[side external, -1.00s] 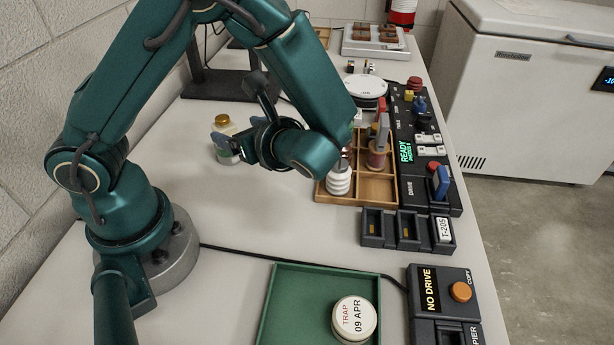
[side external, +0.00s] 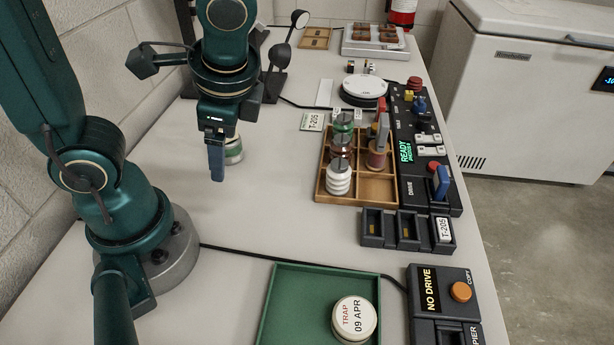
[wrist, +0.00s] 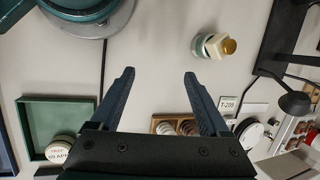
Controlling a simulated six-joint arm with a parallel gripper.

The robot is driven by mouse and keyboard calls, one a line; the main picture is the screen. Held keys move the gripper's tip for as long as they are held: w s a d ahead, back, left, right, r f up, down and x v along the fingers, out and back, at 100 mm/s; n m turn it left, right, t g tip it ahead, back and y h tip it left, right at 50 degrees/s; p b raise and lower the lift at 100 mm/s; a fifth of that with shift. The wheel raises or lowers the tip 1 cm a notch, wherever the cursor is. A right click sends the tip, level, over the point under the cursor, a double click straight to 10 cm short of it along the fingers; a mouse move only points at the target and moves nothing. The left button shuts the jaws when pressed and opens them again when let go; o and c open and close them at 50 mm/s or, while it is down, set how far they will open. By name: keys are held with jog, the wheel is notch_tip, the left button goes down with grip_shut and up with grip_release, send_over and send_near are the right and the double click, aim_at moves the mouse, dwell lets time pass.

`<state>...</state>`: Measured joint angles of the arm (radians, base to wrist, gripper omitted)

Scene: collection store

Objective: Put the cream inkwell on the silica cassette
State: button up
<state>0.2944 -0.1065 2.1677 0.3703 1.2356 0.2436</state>
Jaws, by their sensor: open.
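No piece is clearly marked as the cream inkwell. A white ribbed pot (side external: 339,180) stands upright in the front left compartment of the wooden tray. A pale jar (side external: 235,152) stands on the bench, partly hidden behind my gripper (side external: 216,165); its gold lid and white collar show in the wrist view (wrist: 213,46). I cannot tell which thing is the silica cassette; a black slotted holder (side external: 390,230) lies in front of the wooden tray. My gripper, also in the wrist view (wrist: 159,75), is open and empty, fingers pointing down, apart from the jar.
The wooden tray (side external: 370,200) also holds dark red and green pots and a taller piece. A black control panel (side external: 420,175) adjoins it. A green tray (side external: 285,300) with a round white tin (side external: 354,320) lies at the front. A cable crosses the bench; its middle is clear.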

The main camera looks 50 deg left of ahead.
jog(key=d+r+n+t+h, duration=0.1)
jog(key=n+t, duration=0.1)
jog(key=d+r+n+t+h, duration=0.1)
jog(key=n+t, duration=0.1)
jog(key=n, duration=0.1)
jog(key=d+r+n+t+h, duration=0.1)
jog(key=n+h, duration=0.1)
jog(key=shift+w+d+r+n+t, duration=0.1)
jog(key=shift+w+r+n+t, duration=0.25)
jog(key=shift+n+t, duration=0.05)
